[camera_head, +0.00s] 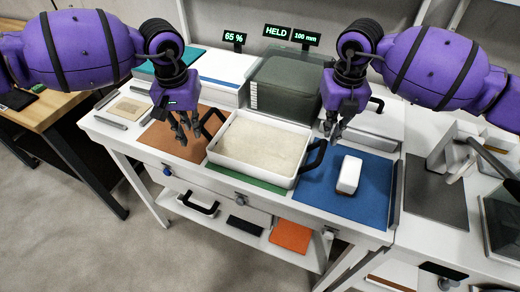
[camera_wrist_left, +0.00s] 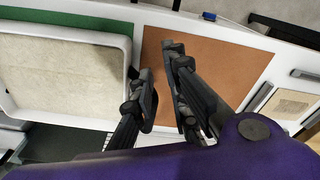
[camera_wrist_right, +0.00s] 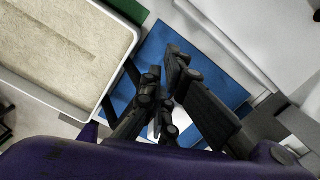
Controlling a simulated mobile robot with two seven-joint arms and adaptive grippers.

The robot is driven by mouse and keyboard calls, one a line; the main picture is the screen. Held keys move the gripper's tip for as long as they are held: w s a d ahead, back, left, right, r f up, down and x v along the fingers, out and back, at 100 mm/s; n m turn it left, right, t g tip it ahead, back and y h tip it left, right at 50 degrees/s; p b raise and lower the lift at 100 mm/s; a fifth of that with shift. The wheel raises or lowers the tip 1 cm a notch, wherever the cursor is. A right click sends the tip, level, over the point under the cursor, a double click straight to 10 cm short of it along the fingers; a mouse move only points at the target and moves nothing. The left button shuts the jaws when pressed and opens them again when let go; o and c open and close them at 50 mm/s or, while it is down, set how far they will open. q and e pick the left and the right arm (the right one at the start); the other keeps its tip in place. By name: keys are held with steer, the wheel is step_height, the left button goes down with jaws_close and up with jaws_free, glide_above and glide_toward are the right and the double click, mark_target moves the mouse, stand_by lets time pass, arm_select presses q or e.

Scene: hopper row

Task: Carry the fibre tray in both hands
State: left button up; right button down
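The fibre tray (camera_head: 292,177) is a white rectangular tray of pale beige fibre, resting on a green mat in the middle of the bench. It has a black handle on each short side: the left handle (camera_head: 213,124) and the right handle (camera_head: 315,156). My left gripper (camera_head: 188,138) is open and empty, just left of the left handle, over the brown mat; its fingers also show in the left wrist view (camera_wrist_left: 160,70). My right gripper (camera_head: 334,132) is open, up and right of the right handle, apart from it. The tray's fibre shows at left in the right wrist view (camera_wrist_right: 60,45).
A white block (camera_head: 348,174) stands on the blue mat (camera_head: 365,200) right of the tray. A dark green-grey hopper (camera_head: 290,90) stands behind the tray, below lit signs reading 65 %, HELD and 100 mm. The brown mat (camera_head: 165,140) is clear. A lower shelf holds an orange pad (camera_head: 290,236).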

arm_select(q)
steer(key=shift+a+f, duration=0.1)
steer(key=shift+a, duration=0.25)
arm_select(e)
steer(key=shift+d+f, duration=0.1)
steer(key=shift+d, duration=0.2)
steer(key=c, duration=2)
jaws_free()
arm_select(q)
steer(key=shift+a, duration=0.1)
arm_select(e)
steer(key=shift+d, duration=0.1)
arm_select(q)
steer(key=r, duration=0.8)
steer(key=s+r, duration=0.1)
steer(key=r, duration=0.3)
arm_select(e)
steer(key=r, duration=0.8)
steer(key=s+r, duration=0.1)
steer(key=r, duration=0.3)
arm_select(q)
steer(key=shift+f, duration=0.1)
arm_select(e)
steer(key=shift+f, duration=0.15)
